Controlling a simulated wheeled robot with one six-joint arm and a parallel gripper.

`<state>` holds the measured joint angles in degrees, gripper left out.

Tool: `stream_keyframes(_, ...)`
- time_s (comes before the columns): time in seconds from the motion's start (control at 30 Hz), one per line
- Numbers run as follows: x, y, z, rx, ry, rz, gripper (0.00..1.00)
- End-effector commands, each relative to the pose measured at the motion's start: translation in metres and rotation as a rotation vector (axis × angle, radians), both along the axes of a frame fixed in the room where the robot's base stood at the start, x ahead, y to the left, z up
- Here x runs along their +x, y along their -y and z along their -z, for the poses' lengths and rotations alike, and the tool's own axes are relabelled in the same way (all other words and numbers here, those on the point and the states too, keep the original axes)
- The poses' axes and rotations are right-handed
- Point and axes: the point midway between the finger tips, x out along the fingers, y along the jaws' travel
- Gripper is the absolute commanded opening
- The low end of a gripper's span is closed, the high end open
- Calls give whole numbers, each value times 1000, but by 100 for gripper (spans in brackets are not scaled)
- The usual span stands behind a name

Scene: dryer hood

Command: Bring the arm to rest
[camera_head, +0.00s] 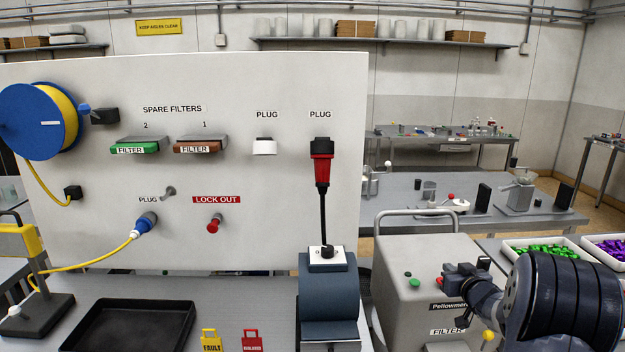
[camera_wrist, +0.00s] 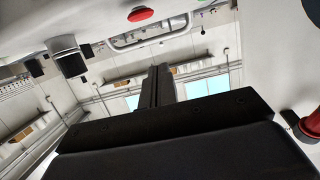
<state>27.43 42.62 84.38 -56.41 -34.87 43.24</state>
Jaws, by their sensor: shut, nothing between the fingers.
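My gripper (camera_wrist: 158,75) shows in the wrist view as two dark fingers pressed together, with nothing between them. In the head view my dark arm is at the lower right. Its wrist end is in front of the grey box marked "Pellowmex" or similar, which has a FILTER label (camera_head: 447,331). The gripper is small and partly blurred into the arm there, so I cannot tell whether it touches the box. A red button (camera_wrist: 140,14) and a handle frame (camera_wrist: 150,32) lie beyond the fingers in the wrist view.
A black tray (camera_head: 130,325) lies on the bench. White bins (camera_head: 545,240) stand right.

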Motion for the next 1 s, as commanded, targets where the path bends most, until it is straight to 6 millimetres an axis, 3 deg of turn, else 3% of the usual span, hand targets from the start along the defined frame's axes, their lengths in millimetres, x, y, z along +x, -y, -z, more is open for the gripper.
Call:
stream_keyframes(0.2,-32,1,-6,0,-1,2,0)
stream_keyframes(0.4,-45,1,-9,1,-1,1,0)
stream_keyframes(0.8,-47,1,-10,1,-1,0,0)
stream_keyframes(1.0,-35,0,-7,1,-2,-2,0)
